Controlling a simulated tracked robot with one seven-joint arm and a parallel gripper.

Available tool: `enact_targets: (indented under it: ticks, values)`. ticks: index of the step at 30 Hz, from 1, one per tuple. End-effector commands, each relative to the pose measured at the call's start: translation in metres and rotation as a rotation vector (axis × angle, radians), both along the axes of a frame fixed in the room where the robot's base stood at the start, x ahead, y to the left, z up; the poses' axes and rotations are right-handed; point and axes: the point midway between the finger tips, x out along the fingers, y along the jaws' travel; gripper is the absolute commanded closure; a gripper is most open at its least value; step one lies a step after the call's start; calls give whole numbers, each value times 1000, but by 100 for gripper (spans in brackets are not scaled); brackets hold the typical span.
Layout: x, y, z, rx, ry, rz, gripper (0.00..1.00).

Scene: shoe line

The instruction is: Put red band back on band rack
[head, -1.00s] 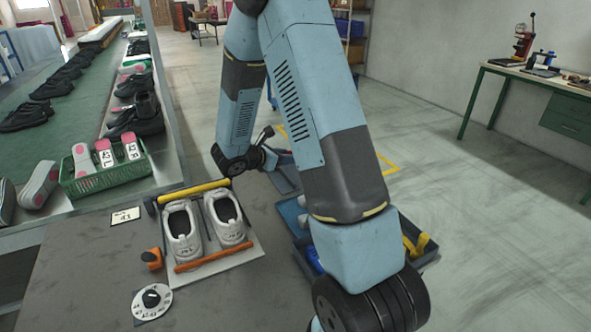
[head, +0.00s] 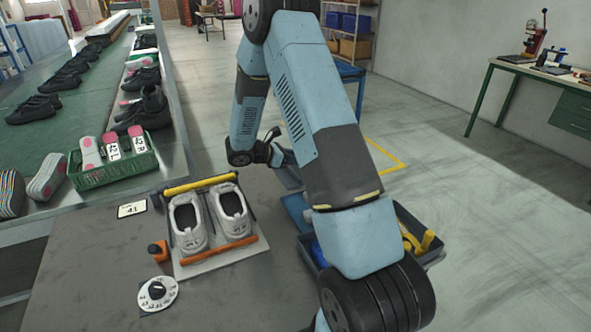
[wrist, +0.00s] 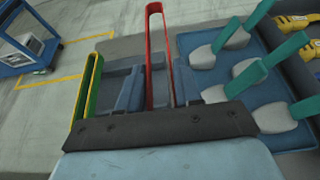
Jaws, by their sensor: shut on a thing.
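The red band (wrist: 148,35) is a tall narrow loop standing up between the fingers of my gripper (wrist: 158,70) in the wrist view. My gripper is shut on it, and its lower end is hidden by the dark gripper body. A green band and a yellow band (wrist: 88,88) stand as loops just left of my gripper, apart from the red one. Their lower ends are hidden too. I cannot make out the band rack clearly. In the head view my arm hides the gripper and the bands.
A blue tray (wrist: 214,90) with several teal-handled tools lies right of my gripper. Yellow pieces (head: 420,238) lie in a dark bin beside it. White shoes (head: 210,215) stand in a holder on the grey bench, near a dial (head: 158,291). Open floor lies beyond.

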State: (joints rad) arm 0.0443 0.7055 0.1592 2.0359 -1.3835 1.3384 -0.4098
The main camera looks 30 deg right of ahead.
Motion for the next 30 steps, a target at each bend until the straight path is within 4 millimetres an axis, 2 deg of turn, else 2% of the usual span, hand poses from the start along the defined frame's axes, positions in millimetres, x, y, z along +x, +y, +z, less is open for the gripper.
enact_targets:
  ticks: [3,9,16,24,30]
  values:
    - [13,-5,-19,1,1,-2,94]
    - [28,-9,-35,1,0,1,94]
    - [34,-11,-44,0,1,0,94]
    - [35,-11,-74,0,1,0,94]
    - [35,-11,-74,0,0,1,94]
